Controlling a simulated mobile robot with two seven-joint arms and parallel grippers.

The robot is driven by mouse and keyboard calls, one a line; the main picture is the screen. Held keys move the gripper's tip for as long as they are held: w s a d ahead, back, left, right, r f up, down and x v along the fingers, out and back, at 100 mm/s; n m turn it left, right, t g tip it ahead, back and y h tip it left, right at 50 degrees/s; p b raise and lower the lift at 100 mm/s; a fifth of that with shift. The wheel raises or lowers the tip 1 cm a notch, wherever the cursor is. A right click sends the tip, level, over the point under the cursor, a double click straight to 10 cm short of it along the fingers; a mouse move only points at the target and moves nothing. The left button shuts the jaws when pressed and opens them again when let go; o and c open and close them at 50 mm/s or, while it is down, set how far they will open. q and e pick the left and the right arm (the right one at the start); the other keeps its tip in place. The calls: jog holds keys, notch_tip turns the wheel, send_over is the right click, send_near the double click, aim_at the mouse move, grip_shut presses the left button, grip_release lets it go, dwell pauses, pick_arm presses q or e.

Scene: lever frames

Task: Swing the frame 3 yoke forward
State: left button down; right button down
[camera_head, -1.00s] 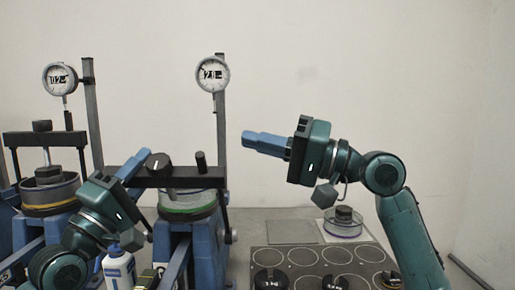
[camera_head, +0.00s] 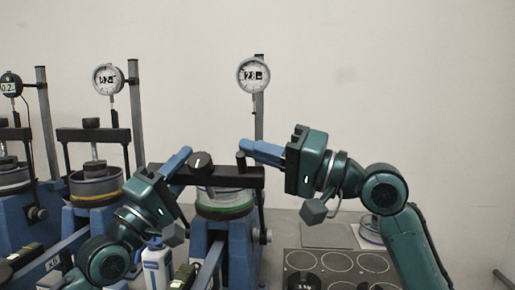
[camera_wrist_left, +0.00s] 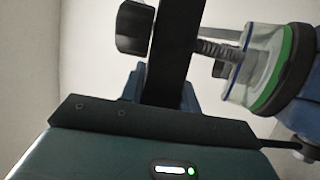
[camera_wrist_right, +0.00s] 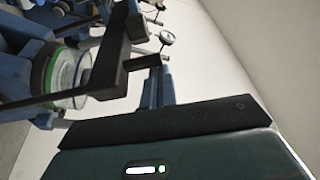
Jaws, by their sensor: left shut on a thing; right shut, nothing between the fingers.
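The yoke (camera_head: 225,178) nearest my arms is a black crossbar with a round knob (camera_head: 200,163) and a short post at its right end. It sits over a clear cell with a green band (camera_head: 225,211) on a blue frame (camera_head: 242,250). I cannot read a frame number on it. My left gripper (camera_head: 184,157) is shut on the bar's left part; the left wrist view shows the bar (camera_wrist_left: 178,45) crossing at its fingers. My right gripper (camera_head: 245,147) is shut and empty, its fingertips by the post. The right wrist view also shows the bar (camera_wrist_right: 112,55).
Two similar frames stand to the left, with dial gauges (camera_head: 108,79) on posts. Another gauge (camera_head: 253,75) stands behind the near yoke. A white bottle (camera_head: 157,265) is in front. A dark tray with round recesses (camera_head: 338,262) lies at right.

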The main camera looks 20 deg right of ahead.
pick_arm(q)
jog(key=shift+a+r, duration=0.1)
jog(key=shift+r, duration=0.05)
pick_arm(e)
jog(key=shift+s+a+f+n+g+y, duration=0.35)
jog(key=shift+s+a+f, duration=0.25)
jog(key=shift+s, duration=0.25)
pick_arm(q)
jog(key=c, duration=1)
grip_release()
pick_arm(e)
jog(key=shift+d, duration=0.1)
